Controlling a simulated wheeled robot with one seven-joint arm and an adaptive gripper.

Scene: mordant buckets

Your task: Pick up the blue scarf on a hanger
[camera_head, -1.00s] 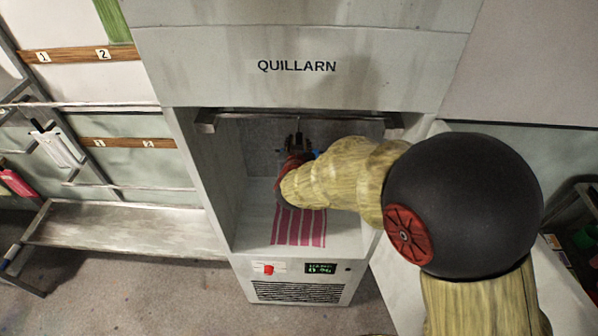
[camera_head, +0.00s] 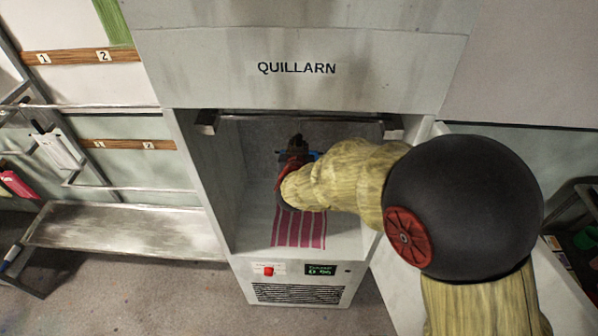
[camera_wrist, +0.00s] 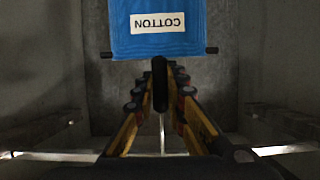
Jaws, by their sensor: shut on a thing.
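The blue scarf (camera_wrist: 185,38) hangs from a dark hanger (camera_wrist: 211,50) in the wrist view, with a white COTTON label (camera_wrist: 158,22) that reads upside down. In the head view only small bits of blue (camera_head: 314,155) show around my gripper (camera_head: 297,143), inside the cabinet. In the wrist view my gripper (camera_wrist: 160,82) has its fingers closed together on the dark middle part of the hanger, right beside the scarf. Most of the scarf is hidden by my arm in the head view.
The grey QUILLARN cabinet (camera_head: 205,185) encloses my gripper, with a rail (camera_head: 300,116) across its opening. A pink-striped patch (camera_head: 300,228) lies on its floor. Below are a red button (camera_head: 268,271) and a display (camera_head: 320,270). A metal rack with a shelf (camera_head: 120,228) stands left.

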